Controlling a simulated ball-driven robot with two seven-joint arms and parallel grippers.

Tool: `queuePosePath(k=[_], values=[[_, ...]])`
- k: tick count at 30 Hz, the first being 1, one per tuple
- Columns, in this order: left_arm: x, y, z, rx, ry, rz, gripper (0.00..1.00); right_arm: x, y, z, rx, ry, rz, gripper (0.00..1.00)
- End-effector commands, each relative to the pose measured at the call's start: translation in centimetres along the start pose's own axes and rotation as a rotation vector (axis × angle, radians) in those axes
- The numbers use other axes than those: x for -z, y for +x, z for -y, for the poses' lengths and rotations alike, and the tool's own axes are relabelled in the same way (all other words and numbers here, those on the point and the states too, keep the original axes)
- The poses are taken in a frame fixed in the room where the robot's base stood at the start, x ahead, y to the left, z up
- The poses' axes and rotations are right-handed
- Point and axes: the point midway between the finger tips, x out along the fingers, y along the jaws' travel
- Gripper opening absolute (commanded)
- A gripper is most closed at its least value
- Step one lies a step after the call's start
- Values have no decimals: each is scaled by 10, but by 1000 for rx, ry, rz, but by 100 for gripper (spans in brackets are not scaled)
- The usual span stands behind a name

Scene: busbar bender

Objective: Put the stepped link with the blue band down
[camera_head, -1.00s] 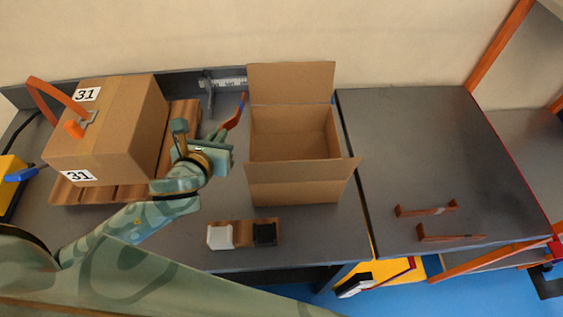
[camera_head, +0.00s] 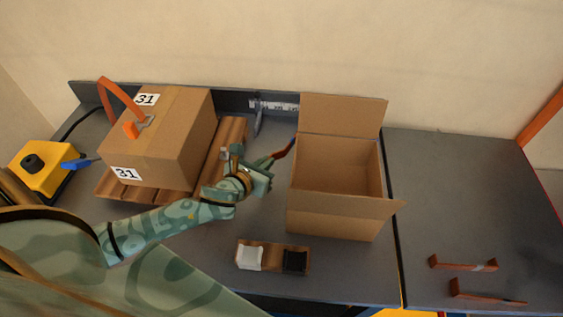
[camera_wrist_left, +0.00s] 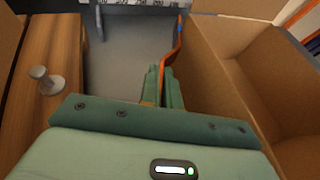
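The stepped link (camera_head: 284,151) is an orange-copper bent bar at the tip of my left gripper (camera_head: 266,168). It points toward the left wall of the open carton. In the left wrist view, the link (camera_wrist_left: 171,55) rises from between the close-set green fingertips (camera_wrist_left: 165,75), with a blue band near its far end. My left gripper is shut on its near end. The link is over the dark bench strip between the wooden pallet and the carton; I cannot tell whether it touches the bench. My right gripper is not in view.
The open carton (camera_head: 337,213) stands right of the gripper. A closed box (camera_head: 165,150) marked 31 sits on the wooden pallet (camera_head: 233,135) at left. A scale (camera_head: 273,105) is behind. A wooden holder (camera_head: 273,256) with white and black blocks lies in front. Two copper links (camera_head: 463,265) lie at right.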

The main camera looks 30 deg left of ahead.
Motion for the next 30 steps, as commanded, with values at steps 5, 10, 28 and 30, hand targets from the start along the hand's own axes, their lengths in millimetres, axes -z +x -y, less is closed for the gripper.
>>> queuePosePath(k=[5,10,28,30], values=[[-14,32,0,0,-1,4,0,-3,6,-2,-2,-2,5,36],[-25,60,0,-1,-1,4,0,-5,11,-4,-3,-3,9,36],[33,94,0,-1,-3,-4,0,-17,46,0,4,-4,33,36],[39,96,0,0,-2,-2,0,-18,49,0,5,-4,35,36]])
